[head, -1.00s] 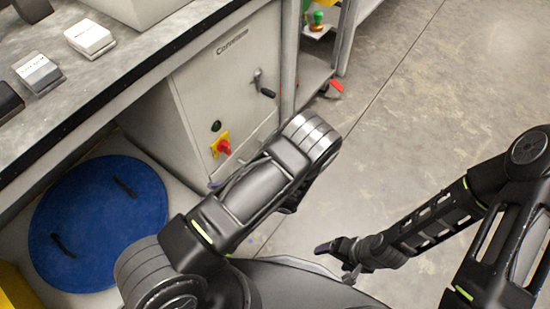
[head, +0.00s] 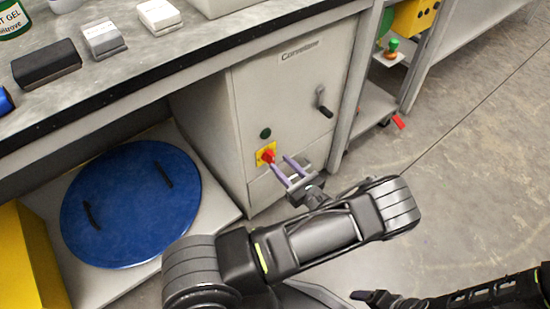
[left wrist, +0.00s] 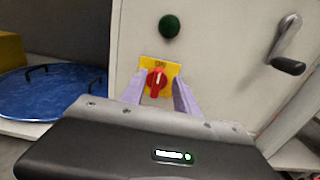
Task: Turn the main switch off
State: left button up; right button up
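The main switch (head: 268,156) is a red rotary knob on a yellow plate, low on the front of a grey cabinet (head: 285,95) labelled "Conveyor". In the left wrist view the red knob (left wrist: 156,82) stands close to upright, under lettering that looks like "ON". My left gripper (head: 283,163) is open in front of the switch, its purple fingers pointing at it. In the left wrist view the fingers (left wrist: 157,88) show on either side of the knob; I cannot tell whether they touch it. My right arm (head: 470,298) shows at the lower right; its gripper's fingers are not clear.
A dark green button (head: 265,133) sits just above the switch, and a black-handled crank (head: 324,104) is to its right. A blue round lid (head: 130,205) with two handles lies under the bench. A yellow box (head: 30,255) stands at the lower left.

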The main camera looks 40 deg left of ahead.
aim_at(273, 157)
pick_arm(q)
jog(key=x, duration=0.4)
jog(key=shift+a, duration=0.15)
jog(key=shift+c, duration=0.6)
grip_shut()
